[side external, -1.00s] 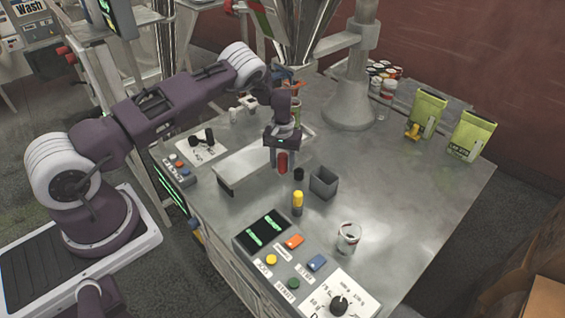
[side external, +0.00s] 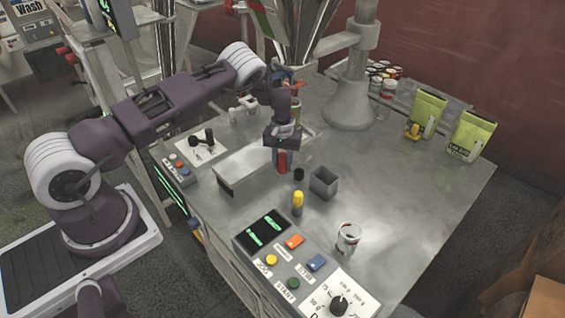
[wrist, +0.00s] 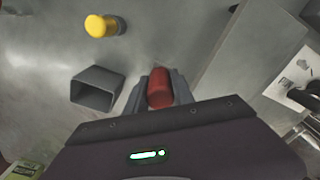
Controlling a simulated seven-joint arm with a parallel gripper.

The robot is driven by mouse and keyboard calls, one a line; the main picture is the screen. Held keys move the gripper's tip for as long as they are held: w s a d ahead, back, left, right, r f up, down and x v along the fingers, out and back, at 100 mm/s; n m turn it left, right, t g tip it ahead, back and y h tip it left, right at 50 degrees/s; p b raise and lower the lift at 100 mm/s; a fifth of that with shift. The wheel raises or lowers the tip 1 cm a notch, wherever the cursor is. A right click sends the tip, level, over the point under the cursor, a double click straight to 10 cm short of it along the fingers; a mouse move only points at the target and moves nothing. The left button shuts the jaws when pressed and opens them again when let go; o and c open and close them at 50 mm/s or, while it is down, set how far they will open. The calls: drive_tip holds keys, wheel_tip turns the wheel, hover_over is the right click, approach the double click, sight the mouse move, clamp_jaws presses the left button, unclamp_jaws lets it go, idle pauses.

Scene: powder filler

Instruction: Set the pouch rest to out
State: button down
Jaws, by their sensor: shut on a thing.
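My gripper (side external: 282,158) points down over the steel worktop, its fingers closed around a red cylindrical grip. The red grip (side external: 282,163) also shows between the two fingers in the wrist view (wrist: 160,88). A long, low grey plate with a front lip (side external: 236,174), which looks like the pouch rest, lies just left of my gripper. It also shows at the right in the wrist view (wrist: 235,60). What the red grip joins to below is hidden, so I cannot tell whether it is fixed to the plate.
An open grey box (side external: 323,183) and a yellow-topped post (side external: 297,203) stand close to my gripper. A control panel (side external: 262,231) with buttons lies at the front, with a can (side external: 348,237) beside it. Green pouches (side external: 427,112) stand at the back right. The right worktop is clear.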

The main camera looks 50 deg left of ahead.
drive_tip(key=shift+s, duration=0.15)
idle(0.5)
drive_tip(key=s, duration=2.2)
drive_tip(key=shift+s, duration=0.15)
drive_tip(key=shift+s, duration=0.1)
drive_tip(key=c, duration=1.4)
unclamp_jaws()
drive_tip(key=o, duration=0.3)
wheel_tip(320, 180, up, 7)
drive_tip(key=shift+r, duration=0.1)
